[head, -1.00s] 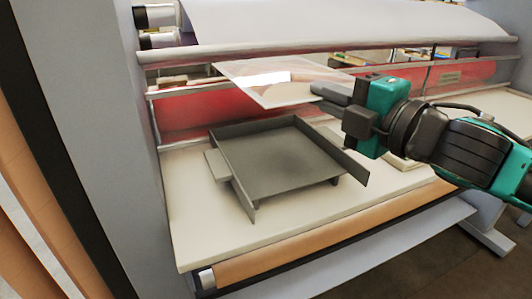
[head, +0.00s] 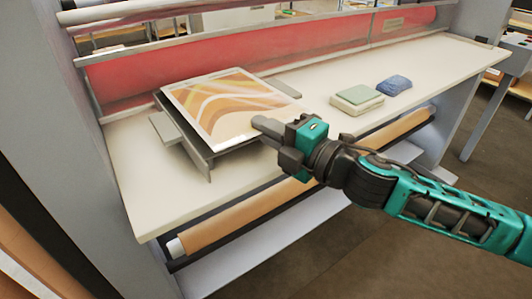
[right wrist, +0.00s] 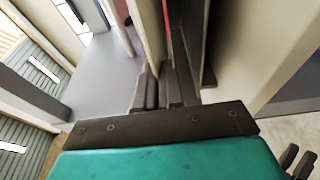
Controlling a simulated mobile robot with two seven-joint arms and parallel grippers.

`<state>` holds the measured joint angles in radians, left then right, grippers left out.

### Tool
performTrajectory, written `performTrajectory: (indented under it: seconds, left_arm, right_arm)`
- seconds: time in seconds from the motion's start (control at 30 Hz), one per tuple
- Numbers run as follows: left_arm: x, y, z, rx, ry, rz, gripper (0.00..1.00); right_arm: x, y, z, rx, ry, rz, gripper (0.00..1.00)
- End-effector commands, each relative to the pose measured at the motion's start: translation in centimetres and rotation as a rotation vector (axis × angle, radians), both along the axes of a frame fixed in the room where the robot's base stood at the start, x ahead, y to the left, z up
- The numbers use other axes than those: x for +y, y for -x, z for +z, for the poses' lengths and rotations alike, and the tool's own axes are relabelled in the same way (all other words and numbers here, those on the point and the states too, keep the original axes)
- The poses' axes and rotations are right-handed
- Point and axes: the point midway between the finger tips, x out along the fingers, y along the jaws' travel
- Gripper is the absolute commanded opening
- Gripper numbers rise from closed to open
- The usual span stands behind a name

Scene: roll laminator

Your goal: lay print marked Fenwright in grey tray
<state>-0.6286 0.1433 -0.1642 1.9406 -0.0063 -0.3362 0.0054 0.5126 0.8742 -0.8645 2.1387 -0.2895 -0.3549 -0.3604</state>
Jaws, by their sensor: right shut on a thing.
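A print (head: 232,105) with orange and cream swirls and a white border shows in the head view. No name can be read on it. My right gripper (head: 268,127) is shut on its near right edge and holds it about level over the grey tray (head: 197,158). The print hides most of the tray; only its left side, near wall and far right corner show. I cannot tell whether the print touches the tray. In the right wrist view the finger pads (right wrist: 158,88) are close together, and the print is hard to make out. My left gripper is not in view.
The tray stands on a cream table (head: 140,180) in front of a red roller (head: 250,55). A pale green pad (head: 357,95) and a blue cloth (head: 394,85) lie to the right. A brown roll (head: 225,220) runs below the table's front edge.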

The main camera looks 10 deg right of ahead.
Motion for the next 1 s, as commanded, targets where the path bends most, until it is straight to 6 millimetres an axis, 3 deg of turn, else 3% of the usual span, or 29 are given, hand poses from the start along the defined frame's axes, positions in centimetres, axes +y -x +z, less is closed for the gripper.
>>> performTrajectory:
  seconds: [0.33, 0.6, 0.63, 0.87, 1.0]
  left_arm:
    - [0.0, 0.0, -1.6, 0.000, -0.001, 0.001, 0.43]
    - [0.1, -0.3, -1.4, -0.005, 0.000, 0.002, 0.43]
    - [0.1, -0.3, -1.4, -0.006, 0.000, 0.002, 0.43]
    - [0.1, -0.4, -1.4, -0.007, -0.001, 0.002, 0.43]
    - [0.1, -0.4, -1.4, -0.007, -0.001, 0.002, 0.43]
  right_arm:
    - [0.0, 0.0, -4.3, 0.000, -0.004, 0.000, 0.00]
    - [0.0, 0.0, -4.7, -0.002, 0.000, 0.000, 0.00]
    - [0.0, 0.0, -4.7, -0.001, -0.001, 0.000, 0.08]
    - [0.0, 0.0, -4.7, -0.001, -0.001, 0.000, 0.30]
    - [0.0, 0.0, -4.7, -0.001, -0.001, 0.000, 0.33]
